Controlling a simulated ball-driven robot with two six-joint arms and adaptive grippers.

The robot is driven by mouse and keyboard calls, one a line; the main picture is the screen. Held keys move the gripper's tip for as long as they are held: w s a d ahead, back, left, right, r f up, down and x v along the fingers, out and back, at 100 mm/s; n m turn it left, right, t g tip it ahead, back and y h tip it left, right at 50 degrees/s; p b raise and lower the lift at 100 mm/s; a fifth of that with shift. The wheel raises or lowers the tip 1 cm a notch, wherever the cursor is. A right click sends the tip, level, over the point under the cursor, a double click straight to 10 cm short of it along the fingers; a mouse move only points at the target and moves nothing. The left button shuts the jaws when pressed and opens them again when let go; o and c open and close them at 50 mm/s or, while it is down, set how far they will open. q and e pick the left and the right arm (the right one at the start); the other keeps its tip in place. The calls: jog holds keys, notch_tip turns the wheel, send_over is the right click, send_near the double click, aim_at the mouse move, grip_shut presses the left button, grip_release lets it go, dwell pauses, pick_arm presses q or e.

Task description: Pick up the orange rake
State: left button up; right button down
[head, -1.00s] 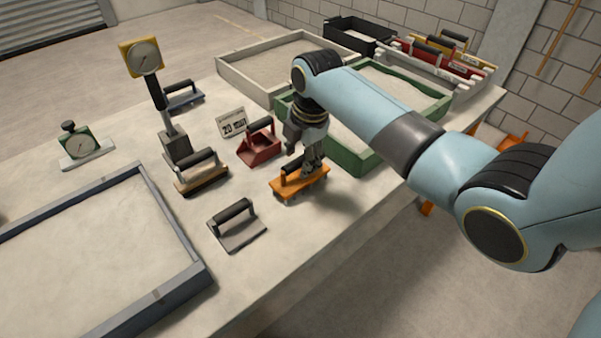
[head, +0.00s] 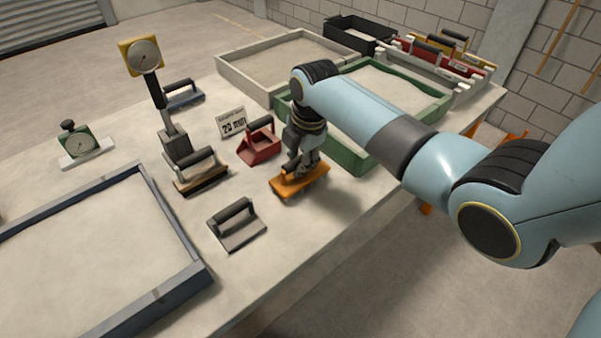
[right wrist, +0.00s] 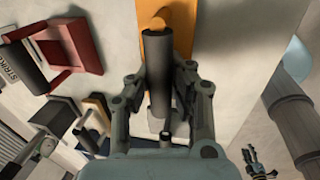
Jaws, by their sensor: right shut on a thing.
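The orange rake (head: 300,182) has an orange base and a dark bar handle, and sits at the table's front edge side, right of the grey float. In the right wrist view its orange base (right wrist: 156,52) and dark handle (right wrist: 158,70) show between the fingers. My right gripper (head: 296,168) comes down on the rake from above and is shut on its handle. In the right wrist view the right gripper (right wrist: 161,88) has a finger on each side of the handle. Whether the base touches the table is hard to tell.
A red scoop (head: 259,143) and a grey float (head: 236,225) are close to the rake. A wood-based float (head: 201,176) and a gauge stand (head: 176,141) are further left. A green sand tray (head: 372,163) lies behind; a blue-grey tray (head: 190,285) is at front left.

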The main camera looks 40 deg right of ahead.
jog(key=shift+r, duration=0.2)
jog(key=shift+w+r, duration=0.1)
jog(key=shift+r, duration=0.2)
jog(key=r, duration=0.3)
jog(key=shift+d+r, duration=0.3)
jog(key=shift+d, duration=0.05)
jog(key=s+d+r+b, duration=0.1)
jog(key=s+d+r, duration=0.5)
jog(key=d, duration=0.3)
jog(key=shift+d+r, duration=0.15)
jog(key=shift+r, duration=0.15)
jog(key=shift+w, duration=0.1)
